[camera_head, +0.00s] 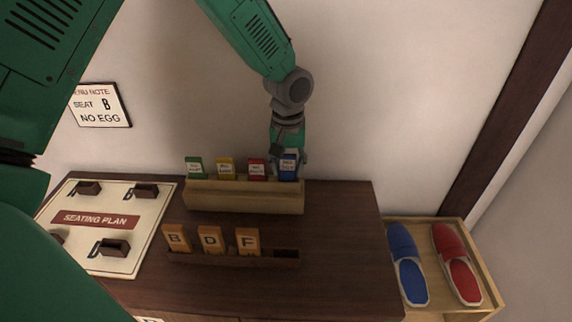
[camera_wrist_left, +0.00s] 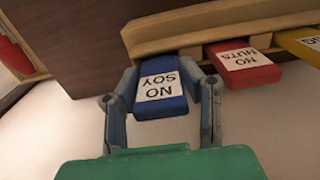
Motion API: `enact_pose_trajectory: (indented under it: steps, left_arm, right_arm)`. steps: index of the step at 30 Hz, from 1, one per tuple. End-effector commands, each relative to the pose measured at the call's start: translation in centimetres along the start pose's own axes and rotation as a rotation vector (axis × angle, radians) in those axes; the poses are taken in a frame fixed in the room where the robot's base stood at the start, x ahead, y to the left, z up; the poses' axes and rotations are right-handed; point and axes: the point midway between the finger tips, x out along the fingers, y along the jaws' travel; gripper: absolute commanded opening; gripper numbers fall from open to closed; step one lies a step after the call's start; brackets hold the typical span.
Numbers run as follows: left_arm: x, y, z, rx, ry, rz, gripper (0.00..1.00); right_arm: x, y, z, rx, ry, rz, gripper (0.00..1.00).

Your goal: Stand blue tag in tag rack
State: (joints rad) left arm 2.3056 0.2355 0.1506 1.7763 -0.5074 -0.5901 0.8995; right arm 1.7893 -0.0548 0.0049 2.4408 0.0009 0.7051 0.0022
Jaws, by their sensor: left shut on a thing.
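The blue tag (camera_head: 288,166), labelled NO SOY, is upright at the right end of the light wooden tag rack (camera_head: 243,199). My left gripper (camera_head: 288,160) comes down from above behind the rack. In the left wrist view its two fingers (camera_wrist_left: 165,95) are closed on either side of the blue tag (camera_wrist_left: 160,90). The tag's lower end meets the rack (camera_wrist_left: 200,30); whether it is fully seated in the slot is hidden. Green (camera_head: 194,166), yellow (camera_head: 226,168) and red (camera_head: 257,169) tags stand in a row to its left. My right gripper is not in view.
A dark low holder (camera_head: 230,259) with B, D and F tiles stands in front of the rack. A seating plan board (camera_head: 92,245) lies at the left. A tray (camera_head: 465,227) with blue and red slippers is at the right. The wall is close behind.

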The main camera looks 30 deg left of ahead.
Motion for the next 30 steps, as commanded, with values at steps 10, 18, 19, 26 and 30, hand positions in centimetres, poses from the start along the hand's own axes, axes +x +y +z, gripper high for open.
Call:
enact_pose_trajectory:
  steps: [10,18,19,26,30]
  left_arm:
    - [0.01,-0.14,-0.09,0.0,-0.001,0.001,0.15]
    - [0.05,-0.54,-0.3,0.0,-0.001,0.001,0.15]
    - [0.07,-0.54,-0.3,0.0,-0.001,0.001,0.15]
    - [0.12,-0.55,-0.3,0.0,-0.001,0.001,0.15]
    - [0.14,-0.49,-0.25,0.0,-0.001,0.0,0.15]
  right_arm:
    - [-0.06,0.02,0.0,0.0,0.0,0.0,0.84]
    - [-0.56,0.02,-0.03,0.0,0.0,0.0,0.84]
    - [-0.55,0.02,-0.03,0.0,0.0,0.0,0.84]
    - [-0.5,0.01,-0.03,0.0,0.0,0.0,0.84]
    - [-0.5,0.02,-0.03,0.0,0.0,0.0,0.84]
